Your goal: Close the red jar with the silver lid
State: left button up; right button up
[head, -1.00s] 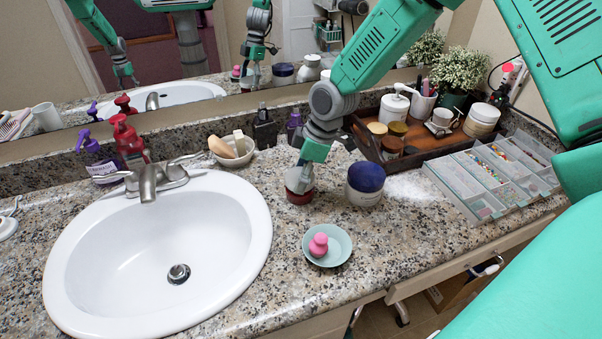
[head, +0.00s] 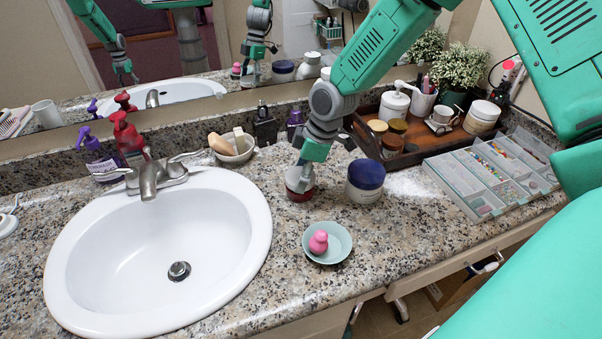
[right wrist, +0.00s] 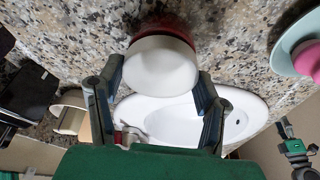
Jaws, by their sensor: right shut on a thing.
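The small red jar (head: 300,196) stands upright on the granite counter, right of the sink. The pale silver lid (head: 296,181) is on top of its mouth; whether it is seated or threaded I cannot tell. My right gripper (head: 302,175) reaches down from above and is shut on the lid. In the right wrist view the lid (right wrist: 160,66) sits between the two fingers, with the red jar (right wrist: 165,24) behind it, mostly hidden. My left gripper does not show directly in the head view; a green and grey arm part (right wrist: 293,147) shows at the right wrist view's lower right, its jaws unclear.
A blue-lidded jar (head: 365,182) stands close on the right. A pale bowl (head: 341,252) with a pink item is in front. The sink (head: 110,265) lies left. A wooden tray (head: 415,157) and a clear organiser (head: 468,196) are farther right. A mirror is behind.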

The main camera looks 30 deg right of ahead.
jog(key=shift+f, duration=0.15)
jog(key=o, duration=1.2)
notch_tip(320, 180, up, 5)
jog(key=p, duration=0.4)
jog(key=shift+f+p, duration=0.15)
jog(key=shift+p, duration=0.15)
jog(key=shift+f, duration=0.1)
jog(key=c, duration=1.6)
